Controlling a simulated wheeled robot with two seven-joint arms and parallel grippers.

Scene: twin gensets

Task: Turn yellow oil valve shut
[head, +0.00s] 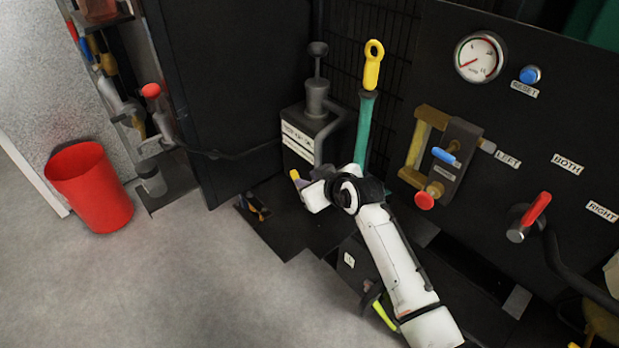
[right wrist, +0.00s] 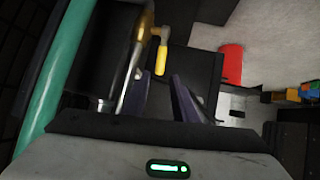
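The oil valve shows in the right wrist view as a short yellow handle (right wrist: 159,45) on a brass body (right wrist: 134,55). In the head view a small yellow end (head: 294,175) shows just past my right gripper (head: 306,186), low by the black base; the gripper hides the rest. Touch cannot be told. My left gripper is not in view.
A green tube (head: 365,130) with a yellow ring handle (head: 373,65) rises beside my right gripper. A grey filler neck (head: 317,95) stands behind it. A black panel (head: 440,60) with gauge and switches is at right. A red bin (head: 90,187) stands on open floor at left.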

